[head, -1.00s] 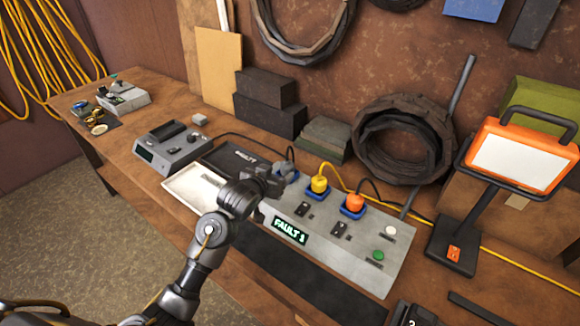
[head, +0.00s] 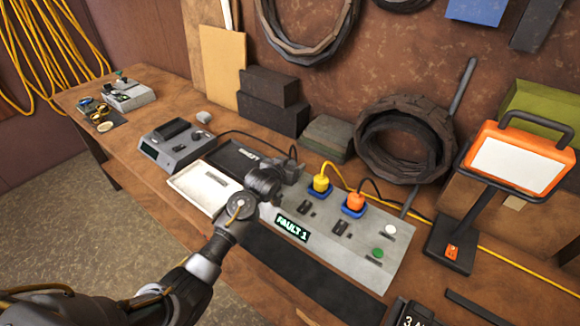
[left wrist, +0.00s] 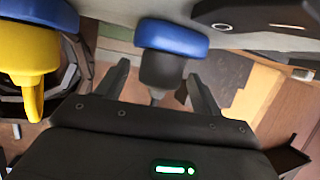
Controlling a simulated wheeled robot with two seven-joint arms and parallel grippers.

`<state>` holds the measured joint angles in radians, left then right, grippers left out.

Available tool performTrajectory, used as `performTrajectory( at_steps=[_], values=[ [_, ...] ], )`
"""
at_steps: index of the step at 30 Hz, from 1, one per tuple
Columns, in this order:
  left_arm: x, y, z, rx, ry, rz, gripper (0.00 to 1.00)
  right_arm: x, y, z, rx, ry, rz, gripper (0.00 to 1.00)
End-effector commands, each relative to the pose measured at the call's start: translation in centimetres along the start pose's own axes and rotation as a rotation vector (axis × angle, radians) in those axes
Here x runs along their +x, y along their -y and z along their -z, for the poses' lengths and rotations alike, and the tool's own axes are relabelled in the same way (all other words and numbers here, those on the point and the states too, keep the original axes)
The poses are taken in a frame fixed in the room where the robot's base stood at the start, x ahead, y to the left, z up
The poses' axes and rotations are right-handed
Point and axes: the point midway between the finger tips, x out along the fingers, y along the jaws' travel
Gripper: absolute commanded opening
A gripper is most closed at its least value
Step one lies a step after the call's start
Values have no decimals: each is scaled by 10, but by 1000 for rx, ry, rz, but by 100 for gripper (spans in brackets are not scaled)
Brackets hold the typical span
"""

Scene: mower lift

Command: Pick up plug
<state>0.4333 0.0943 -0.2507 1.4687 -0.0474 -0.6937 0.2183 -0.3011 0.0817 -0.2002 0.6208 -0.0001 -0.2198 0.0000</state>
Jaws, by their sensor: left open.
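In the left wrist view a dark plug (left wrist: 162,68) sits in a blue socket (left wrist: 172,38), with its cord end toward me. My left gripper (left wrist: 160,84) is open, with one finger on each side of the plug; a gap shows at the left finger. In the head view my left gripper (head: 272,182) is at the left end of the grey panel (head: 345,258) and hides most of this plug. A yellow plug (head: 320,184) and an orange plug (head: 355,200) sit in blue sockets farther right. The yellow plug (left wrist: 28,55) also shows in the left wrist view. My right gripper is out of view.
The panel display (head: 292,228) reads FAULT 1. A white tray (head: 190,195) and a grey device (head: 175,148) lie to the left. A work lamp (head: 515,160) stands at the right. A coiled hose (head: 440,145) and dark blocks (head: 270,115) stand behind.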

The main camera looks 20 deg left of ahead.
Motion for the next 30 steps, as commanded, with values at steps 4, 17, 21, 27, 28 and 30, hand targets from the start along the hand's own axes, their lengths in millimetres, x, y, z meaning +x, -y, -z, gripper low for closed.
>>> performTrajectory(
  at_steps=[4,17,21,27,28,30],
  values=[
    [6,0,0,0,-1,0,67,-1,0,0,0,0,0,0],
    [5,0,0,0,0,-1,34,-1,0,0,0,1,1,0],
    [5,0,0,0,0,0,17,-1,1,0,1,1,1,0],
    [5,0,0,0,-1,0,17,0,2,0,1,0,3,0],
    [5,0,0,0,-1,0,17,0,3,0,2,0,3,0],
    [5,0,2,0,-2,-1,17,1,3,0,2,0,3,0]
  ],
)
